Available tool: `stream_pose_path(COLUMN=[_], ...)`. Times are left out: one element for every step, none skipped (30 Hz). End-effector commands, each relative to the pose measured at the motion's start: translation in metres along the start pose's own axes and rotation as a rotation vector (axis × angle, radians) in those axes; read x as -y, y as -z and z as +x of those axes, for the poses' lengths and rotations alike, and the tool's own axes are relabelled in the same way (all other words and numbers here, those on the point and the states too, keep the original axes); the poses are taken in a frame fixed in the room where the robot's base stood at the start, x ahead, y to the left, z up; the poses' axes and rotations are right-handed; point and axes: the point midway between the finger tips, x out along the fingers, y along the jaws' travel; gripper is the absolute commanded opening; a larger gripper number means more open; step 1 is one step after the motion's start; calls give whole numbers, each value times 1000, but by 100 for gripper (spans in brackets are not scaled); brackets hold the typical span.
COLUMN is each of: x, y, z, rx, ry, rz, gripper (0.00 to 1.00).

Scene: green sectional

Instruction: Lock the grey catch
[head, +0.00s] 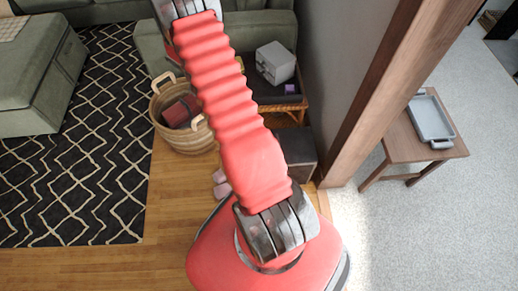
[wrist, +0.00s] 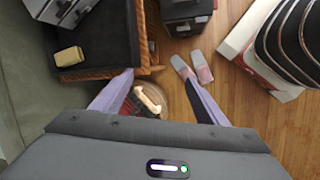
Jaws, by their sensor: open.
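I cannot pick out a grey catch for certain in either view. A light grey box (head: 276,62) stands on a dark-topped rattan table (head: 272,92) beyond my arm in the head view. A grey boxy thing with dark fittings (wrist: 62,10), apparently this box, is cut off at the top left of the wrist view. My gripper (wrist: 155,96) is open and empty in the wrist view, its pale fingers spread wide above a woven basket (wrist: 178,92). It is to the lower right of the grey box in that picture. The head view does not show my fingertips.
The basket (head: 155,108) holds dark red items. A yellow block (wrist: 69,56) and a purple block (head: 291,89) lie on the rattan table. Pink slippers (wrist: 201,66) and a dark box (wrist: 187,16) are on the floor. A wooden post (head: 385,85) stands right; patterned rug (head: 95,150) left.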

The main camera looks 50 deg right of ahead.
Motion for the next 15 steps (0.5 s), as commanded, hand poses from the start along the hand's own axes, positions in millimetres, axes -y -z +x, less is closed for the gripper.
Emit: stream_pose_path(x=[1, 1, 2, 3, 3, 5, 6, 7, 10, 12, 14, 17, 20, 22, 26], y=[-3, -4, -6, -7, -8, -10, -12, -14, -16, -18, -21, -24, -25, -28, -31], z=[20, 31, 44, 55, 66, 80, 90, 101, 115, 126, 136, 151, 161, 172, 186], rx=[13, 19, 27, 33, 38, 45, 50, 55, 62, 67, 72, 78, 82, 86, 91], ry=[11, 15, 20, 25, 29, 35, 39, 44, 51, 55, 61, 68, 74, 79, 86], rz=[-13, -22, -36, -47, -56, -68, -78, -89, -102, -112, -122, -135, -146, -156, -169], gripper=[67, 67, 67, 67, 67, 67, 67, 67, 67, 67, 67, 67, 67, 67, 67])
